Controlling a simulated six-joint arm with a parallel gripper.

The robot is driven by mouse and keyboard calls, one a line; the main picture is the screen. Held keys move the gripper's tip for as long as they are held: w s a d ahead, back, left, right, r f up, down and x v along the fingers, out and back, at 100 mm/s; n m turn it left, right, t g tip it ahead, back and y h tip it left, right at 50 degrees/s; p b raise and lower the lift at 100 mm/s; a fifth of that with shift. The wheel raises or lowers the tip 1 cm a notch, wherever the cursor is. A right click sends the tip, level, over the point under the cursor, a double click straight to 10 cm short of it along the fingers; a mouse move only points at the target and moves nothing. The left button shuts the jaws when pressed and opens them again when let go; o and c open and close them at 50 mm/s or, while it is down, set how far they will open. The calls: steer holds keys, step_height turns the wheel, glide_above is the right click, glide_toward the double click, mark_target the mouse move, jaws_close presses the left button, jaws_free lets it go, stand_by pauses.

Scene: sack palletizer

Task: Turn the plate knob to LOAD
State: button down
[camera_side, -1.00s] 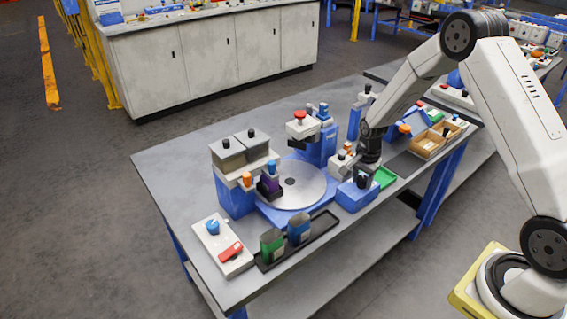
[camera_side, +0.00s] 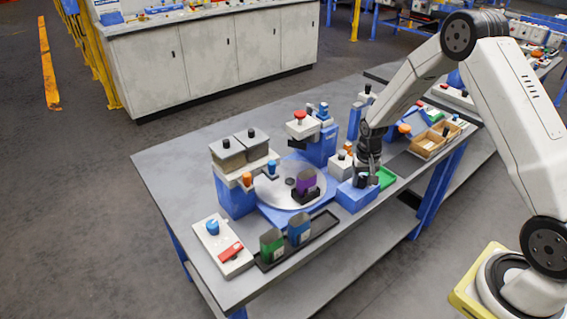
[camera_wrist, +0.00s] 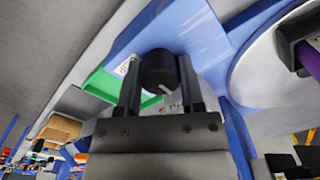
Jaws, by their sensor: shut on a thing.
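The black plate knob (camera_side: 361,181) stands on the blue housing (camera_side: 354,199) at the right of the round grey plate (camera_side: 270,190). My gripper (camera_side: 368,176) comes down on it from above. In the wrist view the knob (camera_wrist: 158,68) sits between the two fingers of my gripper (camera_wrist: 159,82), which is shut on it. A white pointer line on the knob slants toward the lower right there. Lettering beside the knob is partly hidden and unreadable. A purple sack (camera_side: 306,181) in a dark holder stands on the plate's right side.
A black tray (camera_side: 321,224) with a green and a blue container lies in front of the plate. A blue press with a red button (camera_side: 299,114) stands behind it. A green tray (camera_side: 386,178) and a wooden box (camera_side: 428,147) are to the right.

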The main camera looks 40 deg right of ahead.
mark_target(363, 178)
stand_by(0.3)
steer(key=shift+c, duration=1.1)
jaws_free()
steer(key=shift+r, duration=0.2)
steer(key=shift+r, duration=3.75)
